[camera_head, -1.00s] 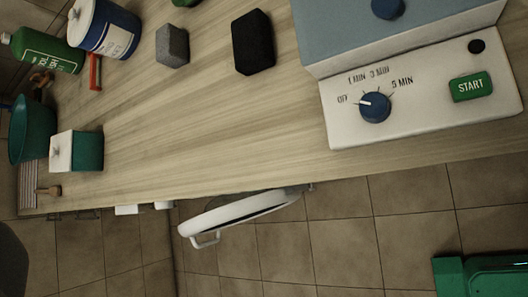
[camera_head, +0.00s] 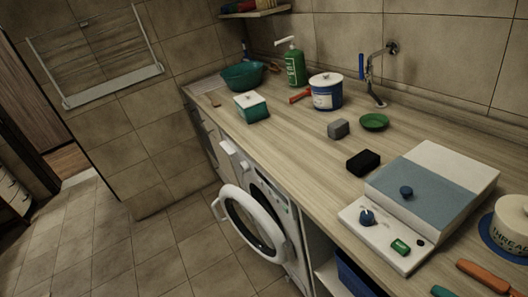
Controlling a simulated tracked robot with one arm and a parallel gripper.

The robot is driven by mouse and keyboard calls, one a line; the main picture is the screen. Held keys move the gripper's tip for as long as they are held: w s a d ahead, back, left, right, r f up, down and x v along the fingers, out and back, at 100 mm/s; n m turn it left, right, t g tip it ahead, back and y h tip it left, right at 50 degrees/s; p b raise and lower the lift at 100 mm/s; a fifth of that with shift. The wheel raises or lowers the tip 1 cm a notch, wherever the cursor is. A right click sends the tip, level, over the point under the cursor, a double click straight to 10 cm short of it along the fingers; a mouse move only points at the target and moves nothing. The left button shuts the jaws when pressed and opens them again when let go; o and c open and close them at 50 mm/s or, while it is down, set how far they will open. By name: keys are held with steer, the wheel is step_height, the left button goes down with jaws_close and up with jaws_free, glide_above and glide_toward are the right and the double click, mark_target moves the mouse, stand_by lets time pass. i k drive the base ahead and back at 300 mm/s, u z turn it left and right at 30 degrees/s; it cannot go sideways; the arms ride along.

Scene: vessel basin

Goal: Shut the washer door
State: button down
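The washer (camera_head: 286,226) is a white front-loading machine under the wooden counter, near the middle of the view. Its round door (camera_head: 280,239), with a white ring and dark glass, stands open and swung out to the left over the floor. A small handle (camera_head: 218,208) shows on the door's left edge. Part of the washer's front and control panel shows behind the door. My gripper is not in view, so its state and its distance from the door cannot be seen.
The tiled floor (camera_head: 170,255) left of the door is clear. On the counter (camera_head: 296,135) stand a white and blue machine (camera_head: 440,165), a black block (camera_head: 363,162), a grey block (camera_head: 338,129), a teal basin (camera_head: 243,76) and a green bottle (camera_head: 294,66). A drying rack (camera_head: 112,87) juts from the left wall.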

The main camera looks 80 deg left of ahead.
mark_target(283, 252)
steer(key=z, duration=0.3)
steer(key=k, duration=1.2)
steer(key=u, duration=1.4)
steer(key=i, duration=1)
steer(key=z, duration=0.05)
